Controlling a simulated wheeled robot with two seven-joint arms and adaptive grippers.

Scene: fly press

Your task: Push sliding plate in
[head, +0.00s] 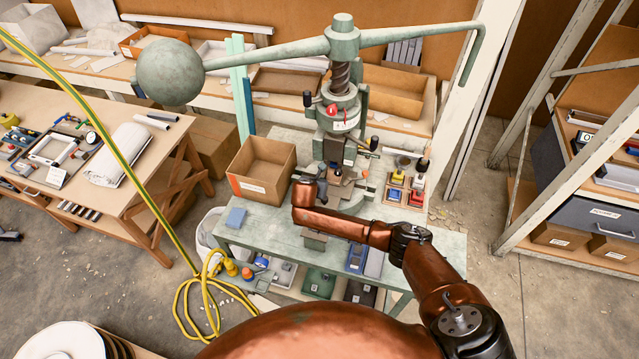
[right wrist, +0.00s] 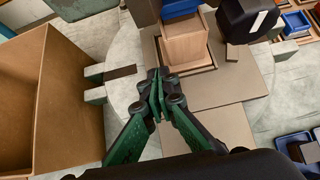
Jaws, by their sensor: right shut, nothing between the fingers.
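The green fly press (head: 342,110) stands on the workbench. In the right wrist view its pale round base (right wrist: 122,88) has a slot at the left. A flat grey-beige plate (right wrist: 235,88), which looks like the sliding plate, lies over the base. A tan wooden block (right wrist: 186,46) stands at its far part. My right gripper (right wrist: 157,92) is shut and empty, its green fingertips together over the plate's near left edge. I cannot tell whether they touch it. In the head view the right gripper (head: 321,186) is small and partly hidden by my copper wrist. My left gripper is not in view.
An open cardboard box (head: 262,168) stands on the bench left of the press; it also shows in the right wrist view (right wrist: 62,105). Small coloured bins (head: 405,190) stand at the right. A blue block (head: 236,217) lies at the bench's front left.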

